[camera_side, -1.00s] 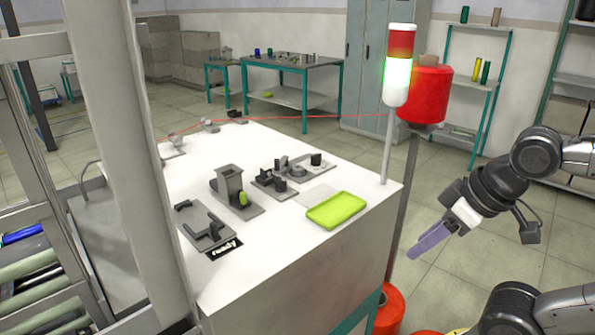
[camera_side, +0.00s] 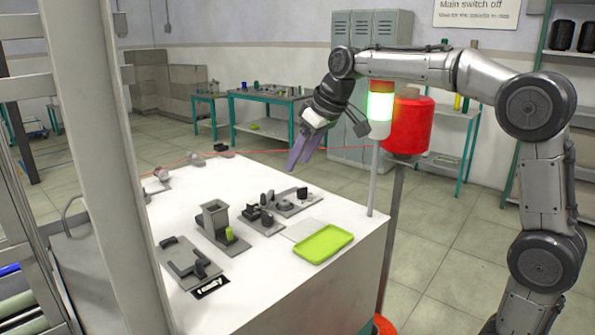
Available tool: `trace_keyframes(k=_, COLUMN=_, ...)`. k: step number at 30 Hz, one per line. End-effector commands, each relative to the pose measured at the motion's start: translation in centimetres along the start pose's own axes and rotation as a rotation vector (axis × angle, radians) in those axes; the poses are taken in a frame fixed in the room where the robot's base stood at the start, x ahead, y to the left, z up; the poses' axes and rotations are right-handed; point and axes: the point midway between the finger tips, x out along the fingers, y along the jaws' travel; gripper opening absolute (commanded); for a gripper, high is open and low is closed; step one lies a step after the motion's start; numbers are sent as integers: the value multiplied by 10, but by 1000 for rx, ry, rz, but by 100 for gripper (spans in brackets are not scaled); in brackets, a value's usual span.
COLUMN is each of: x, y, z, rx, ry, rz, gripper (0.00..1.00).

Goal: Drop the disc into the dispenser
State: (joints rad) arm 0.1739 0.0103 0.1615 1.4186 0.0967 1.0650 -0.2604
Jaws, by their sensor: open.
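My gripper (camera_side: 299,163) is open, with two purple fingers pointing down above the far right part of the white table (camera_side: 262,302). Nothing shows between the fingers. A grey upright box with an open top (camera_side: 213,214), which looks like the dispenser, stands on a flat base left of the table's middle. A small yellow-green piece (camera_side: 230,234) sits at its front right foot. I cannot tell whether this is the disc, and no other disc is clear. My gripper is up and to the right of the box, apart from it.
A lime-green tray (camera_side: 324,243) lies empty near the table's right edge. Grey fixtures with black parts (camera_side: 262,217) stand between tray and box. A grey bracket fixture (camera_side: 190,264) lies in front. A signal light pole (camera_side: 373,172) rises at the right corner, close to my arm.

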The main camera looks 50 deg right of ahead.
Motion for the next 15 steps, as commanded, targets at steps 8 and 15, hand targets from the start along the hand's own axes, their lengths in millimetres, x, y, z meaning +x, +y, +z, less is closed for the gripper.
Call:
trace_keyframes(k=8, x=63, y=31, z=-6, rx=55, ry=-92, rz=-2, gripper=57)
trace_keyframes(k=15, x=74, y=33, z=-4, rx=60, ry=-98, rz=-1, gripper=57)
